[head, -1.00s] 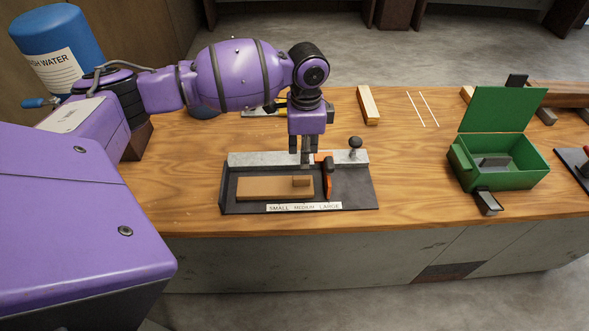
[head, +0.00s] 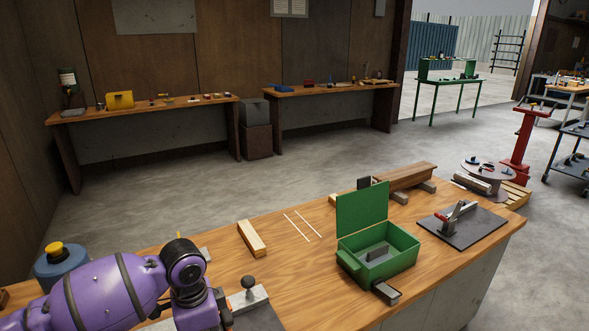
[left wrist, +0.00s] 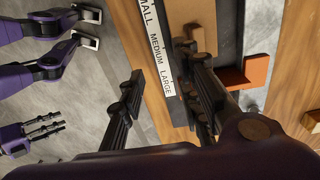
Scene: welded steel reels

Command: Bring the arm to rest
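My left arm (head: 125,293) reaches in at the lower left of the head view, and its gripper is cut off by the bottom edge there. In the left wrist view my left gripper (left wrist: 163,72) has its dark fingers spread apart, with nothing held between them. The fixture's label strip (left wrist: 155,45), reading small, medium, large, lies beneath and between the fingers. The fixture's brown block (left wrist: 190,14) and orange part (left wrist: 246,74) are beyond the right-hand fingers. My right gripper (left wrist: 47,130) shows at the left of this view, fingers spread and empty, over the floor.
The wooden bench (head: 290,275) holds a knobbed grey block (head: 249,297), a wooden bar (head: 252,238), two thin white rods (head: 302,226), an open green box (head: 378,257) and a toggle clamp on a black plate (head: 480,231). A blue container (head: 62,270) stands left.

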